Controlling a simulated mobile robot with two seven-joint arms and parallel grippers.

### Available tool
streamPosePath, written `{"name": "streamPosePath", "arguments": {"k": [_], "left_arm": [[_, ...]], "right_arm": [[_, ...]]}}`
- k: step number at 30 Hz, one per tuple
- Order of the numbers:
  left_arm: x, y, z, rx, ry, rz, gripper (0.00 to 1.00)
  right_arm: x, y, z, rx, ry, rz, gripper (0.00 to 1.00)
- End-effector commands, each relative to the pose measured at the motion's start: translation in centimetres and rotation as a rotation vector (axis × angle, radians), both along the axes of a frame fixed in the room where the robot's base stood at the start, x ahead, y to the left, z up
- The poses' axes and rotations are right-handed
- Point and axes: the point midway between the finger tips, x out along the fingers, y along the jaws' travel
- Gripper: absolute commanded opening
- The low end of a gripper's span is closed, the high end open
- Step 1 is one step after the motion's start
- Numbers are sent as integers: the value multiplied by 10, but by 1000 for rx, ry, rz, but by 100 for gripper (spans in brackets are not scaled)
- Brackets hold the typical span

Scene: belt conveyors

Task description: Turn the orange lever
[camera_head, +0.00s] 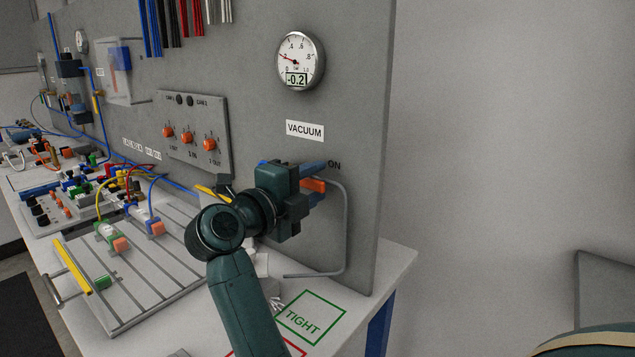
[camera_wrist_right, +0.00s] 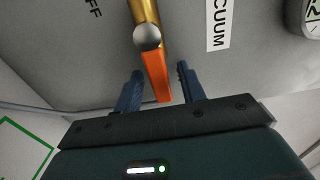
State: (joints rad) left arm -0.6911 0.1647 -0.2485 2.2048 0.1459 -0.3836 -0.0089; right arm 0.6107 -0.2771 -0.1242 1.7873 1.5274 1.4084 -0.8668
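The orange lever (camera_head: 316,185) is on the grey upright panel below the VACUUM label, close to the word ON; my right gripper hides part of it. In the right wrist view the lever (camera_wrist_right: 157,76) extends from a round silver fastener on a brass-coloured valve (camera_wrist_right: 145,12). My right gripper (camera_head: 318,181) is at the panel with its blue fingers on either side of the lever. In the wrist view the gripper (camera_wrist_right: 160,72) is open, with a gap on each side of the lever. My left gripper is not in view.
A round gauge (camera_head: 301,60) reading -0.2 is above the VACUUM label (camera_head: 305,130). A grey pipe (camera_head: 346,230) bends down beside the lever. A box with orange knobs (camera_head: 195,135) is left of it. A slotted plate (camera_head: 140,265) and a green TIGHT square (camera_head: 311,317) are on the bench.

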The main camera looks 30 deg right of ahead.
Motion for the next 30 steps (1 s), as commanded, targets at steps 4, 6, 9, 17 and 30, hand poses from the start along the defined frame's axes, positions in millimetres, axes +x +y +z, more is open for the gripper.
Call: {"name": "streamPosePath", "arguments": {"k": [4, 6, 9, 17, 30], "left_arm": [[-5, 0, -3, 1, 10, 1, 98], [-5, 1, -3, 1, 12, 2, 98], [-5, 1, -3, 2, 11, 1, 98], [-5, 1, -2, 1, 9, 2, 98], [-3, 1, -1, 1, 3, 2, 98]], "right_arm": [[0, 0, 0, 0, -1, 0, 40], [0, 0, 0, 0, 0, 0, 40], [0, 0, 0, 0, 0, 0, 40], [0, 0, 0, 0, 0, 0, 20], [0, 0, 0, 0, 0, 0, 0]]}}
